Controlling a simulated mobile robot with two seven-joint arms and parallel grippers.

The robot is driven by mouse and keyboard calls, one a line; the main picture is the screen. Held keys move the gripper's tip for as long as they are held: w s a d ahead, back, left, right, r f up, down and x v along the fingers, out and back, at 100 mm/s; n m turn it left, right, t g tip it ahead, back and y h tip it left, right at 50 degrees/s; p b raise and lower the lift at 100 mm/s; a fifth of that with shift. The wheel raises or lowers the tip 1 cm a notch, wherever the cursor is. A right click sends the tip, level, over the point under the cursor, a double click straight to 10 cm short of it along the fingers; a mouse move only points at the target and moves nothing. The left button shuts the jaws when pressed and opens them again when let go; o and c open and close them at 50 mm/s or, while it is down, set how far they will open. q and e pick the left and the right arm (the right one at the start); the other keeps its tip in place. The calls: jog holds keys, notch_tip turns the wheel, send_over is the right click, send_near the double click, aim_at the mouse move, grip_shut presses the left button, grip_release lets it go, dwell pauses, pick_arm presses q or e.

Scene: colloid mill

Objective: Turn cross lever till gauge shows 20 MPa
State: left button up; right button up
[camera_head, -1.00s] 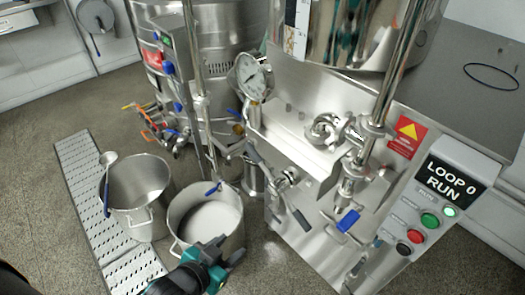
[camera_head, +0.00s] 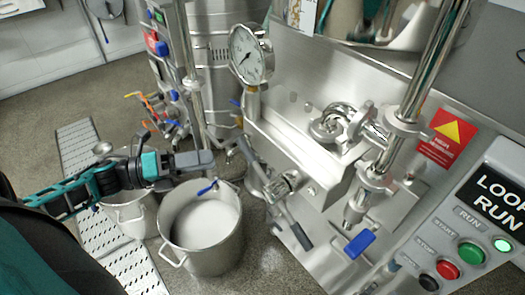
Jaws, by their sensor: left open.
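The cross lever (camera_head: 292,222) is on the front of the steel machine, with a dark grip on its lower bar and a metal hub at its middle. The round white pressure gauge (camera_head: 251,54) stands above it on a short pipe; its needle shows, but the figures are too small to read. My left gripper (camera_head: 210,162) reaches in from the left, open and empty, with its fingers pointing right. It is above the pot of white liquid and left of the lever, apart from it. My right gripper is out of view.
The steel pot (camera_head: 228,245) of white liquid stands on the floor below the lever. Another pot (camera_head: 128,215) is partly hidden by my left arm. A blue-handled valve (camera_head: 360,243) and the button panel (camera_head: 460,258) are at the right.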

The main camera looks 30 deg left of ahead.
pick_arm(q)
jog(key=x, duration=1.1)
jog(key=shift+w+d+b, duration=0.25)
jog(key=shift+w+b, duration=0.05)
jog(key=shift+b, duration=0.1)
jog(key=shift+c, duration=0.4)
grip_shut()
